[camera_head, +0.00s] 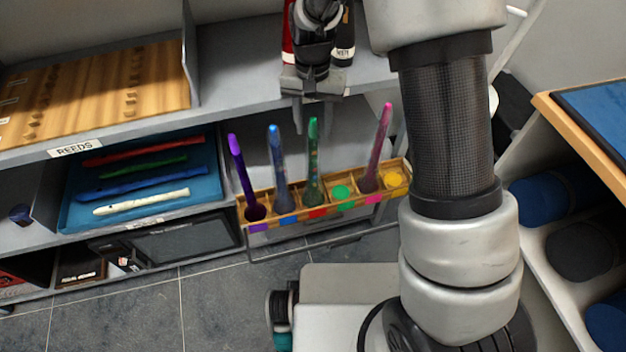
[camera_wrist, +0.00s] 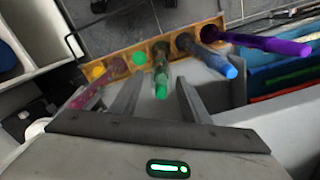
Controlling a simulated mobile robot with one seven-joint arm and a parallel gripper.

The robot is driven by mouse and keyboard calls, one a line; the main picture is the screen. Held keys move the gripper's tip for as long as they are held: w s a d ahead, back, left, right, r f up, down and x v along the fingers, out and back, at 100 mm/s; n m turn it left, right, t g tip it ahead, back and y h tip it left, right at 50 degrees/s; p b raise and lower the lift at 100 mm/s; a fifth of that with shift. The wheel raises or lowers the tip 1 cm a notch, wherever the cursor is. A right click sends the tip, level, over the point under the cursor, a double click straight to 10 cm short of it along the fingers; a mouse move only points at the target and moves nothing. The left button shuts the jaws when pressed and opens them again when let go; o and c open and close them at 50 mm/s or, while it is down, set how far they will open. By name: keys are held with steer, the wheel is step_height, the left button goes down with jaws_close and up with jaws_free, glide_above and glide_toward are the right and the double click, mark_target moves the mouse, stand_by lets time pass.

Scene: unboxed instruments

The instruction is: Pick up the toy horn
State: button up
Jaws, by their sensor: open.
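Several long toy horns stand upright or slightly tilted in a wooden rack (camera_head: 325,197): a purple one (camera_head: 240,175), a blue one (camera_head: 278,165), a green one (camera_head: 313,160) and a pink one (camera_head: 377,148). I cannot tell which one the task means. My gripper (camera_head: 319,124) is open and empty, above the rack near the green horn's top. In the wrist view, the green horn (camera_wrist: 160,75) shows between the open fingers (camera_wrist: 158,92); the blue one (camera_wrist: 210,60) and purple one (camera_wrist: 262,43) are to its right, the pink one (camera_wrist: 88,92) to its left.
A grey shelf (camera_head: 230,105) runs behind the rack, with a wooden board (camera_head: 100,90) on it. A blue tray (camera_head: 70,215) of recorder-like instruments lies left of the rack. A shelf of blue rolls (camera_head: 545,198) is at right. Tiled floor is clear at lower left.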

mark_target(313, 137)
steer(key=f, duration=0.3)
steer(key=f+b, duration=0.1)
steer(key=f, duration=0.2)
steer(key=shift+w+a+f, duration=0.1)
steer(key=shift+w+f, duration=0.1)
steer(key=shift+f, duration=0.15)
steer(key=shift+r, duration=0.1)
jaws_close()
